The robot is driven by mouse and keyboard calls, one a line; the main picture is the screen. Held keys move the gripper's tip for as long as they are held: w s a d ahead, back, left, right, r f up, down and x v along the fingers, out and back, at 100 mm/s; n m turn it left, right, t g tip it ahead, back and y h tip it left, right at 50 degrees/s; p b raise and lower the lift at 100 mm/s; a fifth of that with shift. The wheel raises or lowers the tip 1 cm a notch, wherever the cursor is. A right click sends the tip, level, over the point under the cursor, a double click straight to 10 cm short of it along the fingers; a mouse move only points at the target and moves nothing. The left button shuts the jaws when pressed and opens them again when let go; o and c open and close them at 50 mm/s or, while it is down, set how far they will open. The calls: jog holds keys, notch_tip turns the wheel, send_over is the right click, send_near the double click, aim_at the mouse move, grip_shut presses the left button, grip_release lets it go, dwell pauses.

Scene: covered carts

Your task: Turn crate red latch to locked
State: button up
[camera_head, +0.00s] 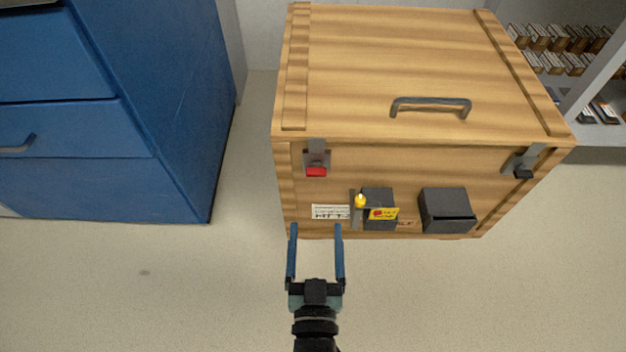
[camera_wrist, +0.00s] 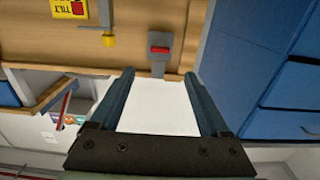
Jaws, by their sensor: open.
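A wooden crate (camera_head: 400,70) with a closed lid stands on the floor. Its red latch (camera_head: 316,171) is a red tab on a grey plate at the upper left of the front face. The red latch also shows in the wrist view (camera_wrist: 159,50), just beyond my fingertips. My gripper (camera_head: 315,228) is open and empty, its two blue fingers pointing at the crate front. In the head view it appears below the latch; in the wrist view its fingers (camera_wrist: 157,75) lie either side of the latch's line, apart from it. Whether the latch is locked I cannot tell.
A dark latch (camera_head: 523,172) sits at the crate's right front corner. Dark boxes (camera_head: 446,210) and a yellow-tipped lever (camera_head: 360,201) are on the front face. A blue drawer cabinet (camera_head: 150,110) stands at the left. Open floor (camera_head: 150,285) lies in front.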

aim_at(316, 175)
jog(key=w+b, duration=0.3)
jog(key=w, duration=0.9)
jog(key=shift+w+r+b, duration=0.1)
jog(key=shift+w+b, duration=0.1)
jog(key=shift+b, duration=0.15)
jog(key=shift+c, duration=0.2)
grip_shut()
